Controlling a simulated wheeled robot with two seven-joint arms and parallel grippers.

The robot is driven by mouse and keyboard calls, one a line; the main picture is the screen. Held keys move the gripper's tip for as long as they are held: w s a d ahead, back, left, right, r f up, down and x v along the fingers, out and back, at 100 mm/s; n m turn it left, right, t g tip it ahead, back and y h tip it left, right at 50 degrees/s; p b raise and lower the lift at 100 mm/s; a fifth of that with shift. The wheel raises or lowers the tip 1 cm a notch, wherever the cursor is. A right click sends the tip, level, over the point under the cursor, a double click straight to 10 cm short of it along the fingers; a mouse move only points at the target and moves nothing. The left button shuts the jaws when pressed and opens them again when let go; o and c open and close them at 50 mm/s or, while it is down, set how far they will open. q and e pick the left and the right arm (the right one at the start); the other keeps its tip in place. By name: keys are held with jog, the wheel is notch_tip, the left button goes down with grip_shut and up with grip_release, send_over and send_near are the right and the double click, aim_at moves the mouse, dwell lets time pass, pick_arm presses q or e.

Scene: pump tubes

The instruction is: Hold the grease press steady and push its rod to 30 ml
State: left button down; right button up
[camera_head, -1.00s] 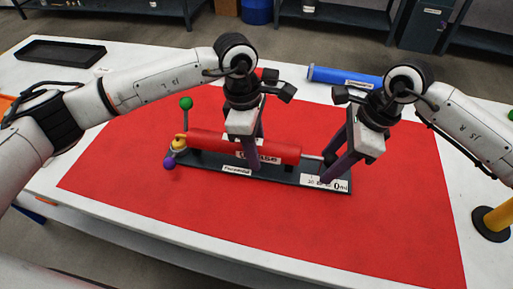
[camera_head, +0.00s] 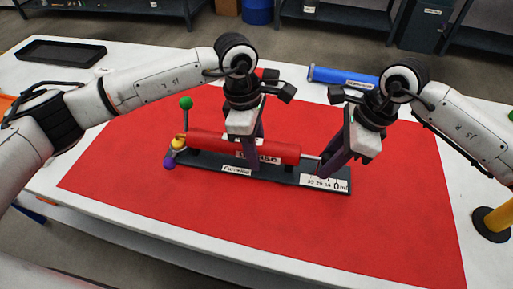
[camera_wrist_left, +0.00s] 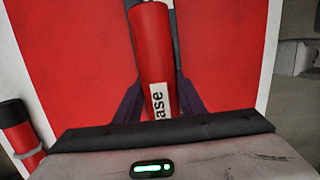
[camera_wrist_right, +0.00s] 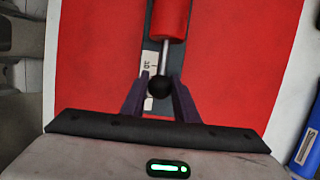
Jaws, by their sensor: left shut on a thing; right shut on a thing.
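The grease press is a red tube (camera_head: 205,143) lying on a dark base (camera_head: 270,177) on the red mat; the left wrist view also shows the tube (camera_wrist_left: 152,45). My left gripper (camera_head: 251,162) is shut around the tube near its label. A thin metal rod (camera_wrist_right: 165,55) comes out of the tube's right end and ends in a black knob (camera_wrist_right: 160,87). My right gripper (camera_head: 324,173) is shut on this knob. A white scale (camera_head: 338,185) marked in ml lies on the base's right end, partly covered by my right gripper. I cannot read the rod's exact mark.
A green ball (camera_head: 186,103) on a stick, a yellow part (camera_head: 180,140) and a purple ball (camera_head: 169,162) are at the press's left end. A blue cylinder (camera_head: 343,76) lies behind. A black tray (camera_head: 60,52) is at the back left. The mat's front is clear.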

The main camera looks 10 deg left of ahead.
pick_arm(q)
jog(key=shift+d+r, duration=0.1)
jog(key=shift+d, duration=0.1)
pick_arm(e)
jog(key=shift+a+r, duration=0.1)
jog(key=shift+a, duration=0.35)
jog(key=shift+d, duration=0.25)
pick_arm(q)
jog(key=shift+a, duration=0.1)
pick_arm(e)
jog(key=o, duration=1.3)
jog(key=shift+c, duration=0.2)
jog(key=shift+v, duration=3.5)
jog(key=shift+d, duration=0.1)
pick_arm(q)
jog(key=c, duration=1.1)
grip_release()
